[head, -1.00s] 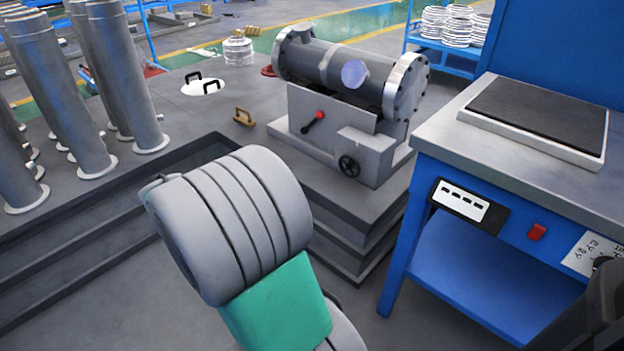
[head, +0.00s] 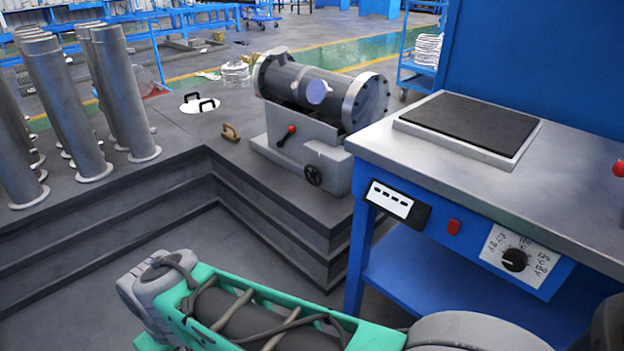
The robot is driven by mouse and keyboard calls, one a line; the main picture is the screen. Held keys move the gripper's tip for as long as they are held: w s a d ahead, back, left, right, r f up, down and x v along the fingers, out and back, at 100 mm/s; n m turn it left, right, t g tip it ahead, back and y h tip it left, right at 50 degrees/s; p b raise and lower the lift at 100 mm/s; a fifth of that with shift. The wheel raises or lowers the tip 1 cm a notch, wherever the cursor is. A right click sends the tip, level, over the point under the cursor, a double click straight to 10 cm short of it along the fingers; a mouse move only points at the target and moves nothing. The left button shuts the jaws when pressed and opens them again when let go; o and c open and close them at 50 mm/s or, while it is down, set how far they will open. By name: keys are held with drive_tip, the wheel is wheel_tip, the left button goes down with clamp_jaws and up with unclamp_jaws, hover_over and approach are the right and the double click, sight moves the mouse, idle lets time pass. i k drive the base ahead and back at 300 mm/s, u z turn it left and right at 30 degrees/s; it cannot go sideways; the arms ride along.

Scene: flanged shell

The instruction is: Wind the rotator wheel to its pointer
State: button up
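The flanged shell (head: 318,93) is a grey cylinder with a bolted flange at each end and a pale round spot on its side. It lies on a grey rotator stand (head: 290,148) on the dark platform. The rotator wheel (head: 313,175) is a small black handwheel on the stand's front box, at the lower right. A red-knobbed lever (head: 287,135) sticks out of the stand left of the wheel. I cannot make out a pointer at the wheel. My arm crosses the bottom of the view, away from the wheel; no gripper fingers show.
A blue workbench (head: 470,190) with a dark plate (head: 470,128) and a dial (head: 515,260) stands at right, close beside the platform. Grey pipes (head: 60,105) stand upright at left. A brown handle (head: 230,133) and a white lid (head: 199,105) lie on the platform (head: 180,160).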

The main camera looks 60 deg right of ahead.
sight(317, 173)
drive_tip(key=u, duration=0.3)
drive_tip(key=i, duration=1.35)
drive_tip(key=z, duration=0.95)
